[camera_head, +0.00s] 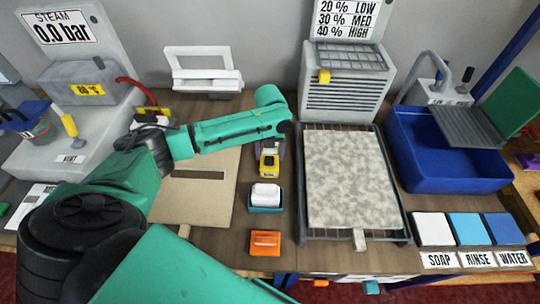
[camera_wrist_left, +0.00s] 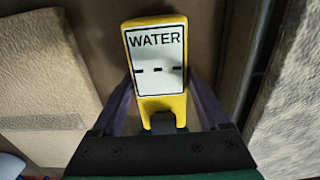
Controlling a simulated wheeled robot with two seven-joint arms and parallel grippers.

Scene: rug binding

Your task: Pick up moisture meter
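The moisture meter is a yellow device (camera_head: 269,160) with a white face in the head view, between the tan board and the grey rack. In the left wrist view the meter (camera_wrist_left: 157,60) fills the upper middle, its face reading WATER with a dashed line. My left gripper (camera_head: 269,148) is above it, pointing down. Its fingers (camera_wrist_left: 160,85) stand on either side of the meter, with narrow gaps beside its lower part. Whether the fingertips touch it is hard to see. My left arm covers part of the bench. My right gripper is not in view.
A speckled rug piece (camera_head: 348,178) lies on a wire rack to the right. A tan board (camera_head: 205,205) lies left. A white block in a teal tray (camera_head: 265,207) and an orange block (camera_head: 265,243) are in front. A blue basin (camera_head: 440,165) stands right.

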